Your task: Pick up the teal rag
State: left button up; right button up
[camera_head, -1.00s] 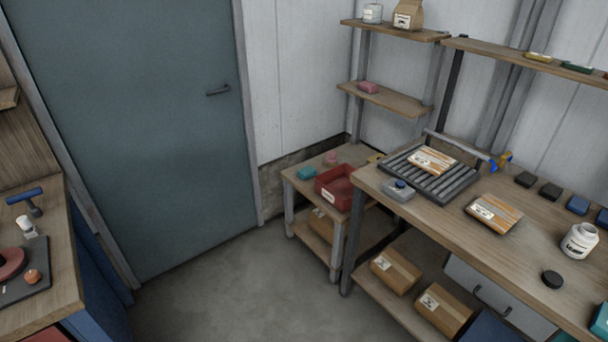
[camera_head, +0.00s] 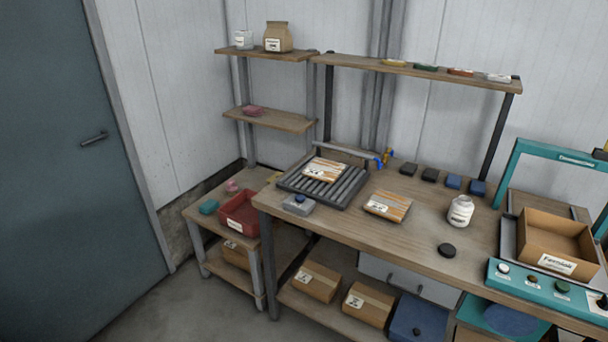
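A small teal folded item (camera_head: 208,207), which looks like the teal rag, lies on the top of the low side table (camera_head: 192,213) at the left. It sits just left of a red bin (camera_head: 240,213), close to the table's left edge. A small pink item (camera_head: 232,187) lies behind it. Neither of my grippers shows in the head view.
The workbench (camera_head: 340,235) stands right of the side table, with a roller tray (camera_head: 350,187), a white bottle (camera_head: 461,211) and an open cardboard box (camera_head: 552,245) in a teal-framed machine. Shelves (camera_head: 268,120) hang above. Floor (camera_head: 165,305) is clear before the teal door (camera_head: 55,180).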

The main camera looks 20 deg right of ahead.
aim_at(210, 205)
jog(key=z, duration=0.3)
jog(key=i+j+z, duration=0.55)
jog(key=j+z, duration=0.2)
jog(key=i+j+z, duration=0.15)
jog(key=j+z, duration=0.25)
